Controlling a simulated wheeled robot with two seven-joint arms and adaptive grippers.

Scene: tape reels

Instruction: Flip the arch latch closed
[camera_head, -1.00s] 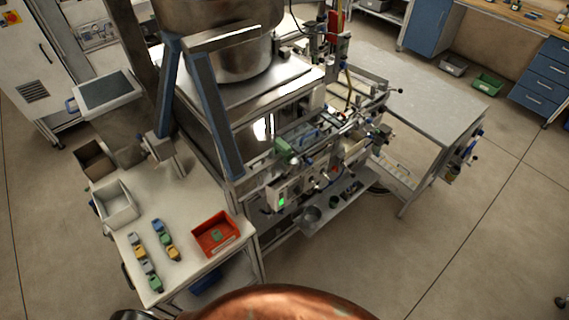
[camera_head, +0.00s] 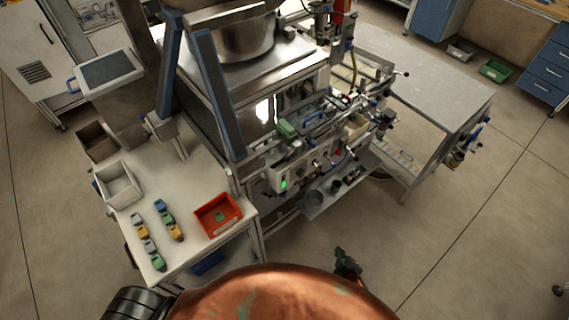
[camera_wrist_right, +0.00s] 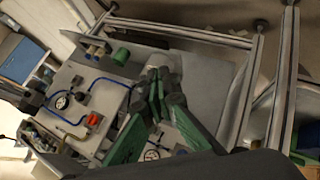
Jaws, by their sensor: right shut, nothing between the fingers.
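I cannot single out the arch latch for certain. A small blue arched part (camera_head: 313,118) shows on the front of the steel machine (camera_head: 290,172) in the head view, but it is too small to read its position. My right gripper (camera_head: 347,262) is low in the head view, in front of the machine and apart from it. In the right wrist view my right gripper (camera_wrist_right: 160,88) has green fingers that meet at the tips, shut and empty. Behind them is a grey panel with a red knob (camera_wrist_right: 94,120) and blue tubes. My left gripper is not in view.
A white table (camera_head: 185,262) at the left carries a red bin (camera_head: 218,215), a white bin (camera_head: 119,184) and several small coloured blocks. A grey table (camera_head: 430,85) stands at the right. The floor (camera_head: 440,240) in front is clear.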

